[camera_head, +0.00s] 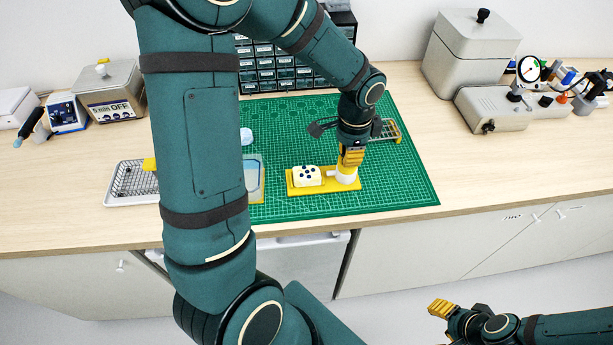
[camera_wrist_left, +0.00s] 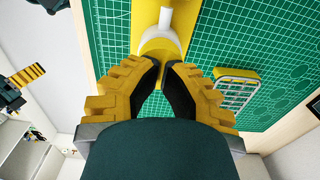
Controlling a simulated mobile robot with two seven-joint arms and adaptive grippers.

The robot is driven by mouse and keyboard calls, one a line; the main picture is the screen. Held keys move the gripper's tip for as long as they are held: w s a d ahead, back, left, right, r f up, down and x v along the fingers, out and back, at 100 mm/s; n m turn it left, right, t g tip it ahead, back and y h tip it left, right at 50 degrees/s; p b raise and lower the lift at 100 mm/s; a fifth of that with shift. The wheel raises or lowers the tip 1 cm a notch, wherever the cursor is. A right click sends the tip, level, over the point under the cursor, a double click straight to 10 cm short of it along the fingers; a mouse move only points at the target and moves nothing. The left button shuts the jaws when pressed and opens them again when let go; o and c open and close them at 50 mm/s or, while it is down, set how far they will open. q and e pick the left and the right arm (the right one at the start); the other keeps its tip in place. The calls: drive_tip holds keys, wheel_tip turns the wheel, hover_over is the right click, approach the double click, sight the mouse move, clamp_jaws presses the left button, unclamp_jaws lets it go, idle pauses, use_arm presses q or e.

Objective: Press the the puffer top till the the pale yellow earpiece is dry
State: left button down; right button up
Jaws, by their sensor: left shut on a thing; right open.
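The pale yellow earpiece (camera_head: 307,176) rests on a yellow plate (camera_head: 325,189), with several dark blue spots on its top. At the plate's right end stands the puffer (camera_head: 346,175), white with its spout toward the earpiece. The puffer also shows in the left wrist view, with a white spout (camera_wrist_left: 166,17) and yellow around it. My left gripper (camera_head: 351,157) points down over the puffer, shut on its top, which the fingers mostly hide. Its fingertips (camera_wrist_left: 161,64) are close together against the puffer. My right gripper (camera_head: 443,309) is open and empty, off the bench front at lower right.
A green cutting mat (camera_head: 400,190) lies under the plate. A wire-like rack (camera_head: 388,131) is behind the puffer. A mesh tray (camera_head: 125,200) stands at left, partly hidden by my arm. Drawers (camera_head: 265,70) stand behind. The mat's right side is clear.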

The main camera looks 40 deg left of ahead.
use_arm(q)
drive_tip(key=shift+f, duration=0.25)
drive_tip(key=shift+r, duration=0.15)
drive_tip(key=shift+r+p, duration=1.8)
drive_tip(key=shift+r, duration=0.35)
drive_tip(key=shift+f, duration=0.15)
